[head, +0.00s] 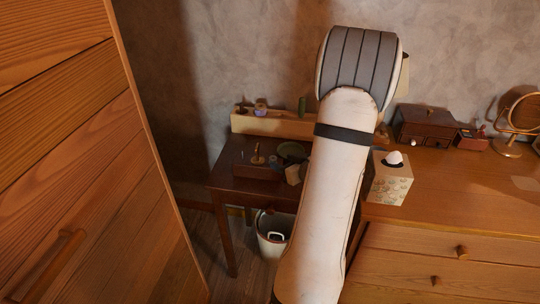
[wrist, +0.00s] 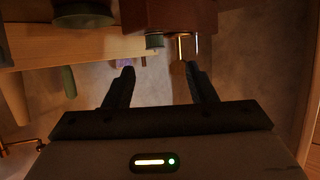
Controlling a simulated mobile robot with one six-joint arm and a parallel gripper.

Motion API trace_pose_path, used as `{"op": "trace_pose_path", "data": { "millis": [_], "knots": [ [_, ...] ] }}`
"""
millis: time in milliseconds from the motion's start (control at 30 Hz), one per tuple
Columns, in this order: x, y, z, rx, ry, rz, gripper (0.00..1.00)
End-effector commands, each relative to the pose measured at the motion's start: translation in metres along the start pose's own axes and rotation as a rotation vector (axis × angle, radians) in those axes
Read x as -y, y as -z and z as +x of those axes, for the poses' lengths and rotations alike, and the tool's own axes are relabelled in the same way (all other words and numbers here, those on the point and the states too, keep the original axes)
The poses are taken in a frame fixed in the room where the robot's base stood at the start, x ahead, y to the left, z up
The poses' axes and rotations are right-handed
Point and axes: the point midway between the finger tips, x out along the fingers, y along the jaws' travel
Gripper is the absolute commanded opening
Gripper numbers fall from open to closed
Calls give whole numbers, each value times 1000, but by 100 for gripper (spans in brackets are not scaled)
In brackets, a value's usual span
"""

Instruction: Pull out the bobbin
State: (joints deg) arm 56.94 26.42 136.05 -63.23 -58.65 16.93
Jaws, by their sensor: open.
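My gripper (wrist: 162,77) is open in the wrist view, with nothing seen between its two dark fingers. The wrist picture looks upside down. A small grey-green round piece (wrist: 155,41) beside a red-brown wooden block (wrist: 168,14) lies beyond the fingertips, apart from them; it may be the bobbin, but I cannot tell. Metal prongs (wrist: 181,47) stick out of the block. A purple spool-like piece (wrist: 122,62) is farther back; it also shows in the head view (head: 260,107). In the head view my arm hides most of the gripper.
The dark desk (head: 229,172) carries a small wooden block (head: 258,173) with a brass piece (head: 257,156) and a pale rear rack (head: 270,127). A white bin (head: 270,246) stands below. A tissue box (head: 393,181) is on the dresser (head: 450,205). A tall cabinet (head: 80,150) bounds the left.

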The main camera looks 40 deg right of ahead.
Motion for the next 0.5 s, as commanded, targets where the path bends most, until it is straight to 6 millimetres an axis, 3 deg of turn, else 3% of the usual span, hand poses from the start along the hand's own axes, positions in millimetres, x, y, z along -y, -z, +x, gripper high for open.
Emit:
{"op": "trace_pose_path", "data": {
  "millis": [500],
  "knots": [
    [-14,-9,58,3,-22,8,51]
  ]
}}
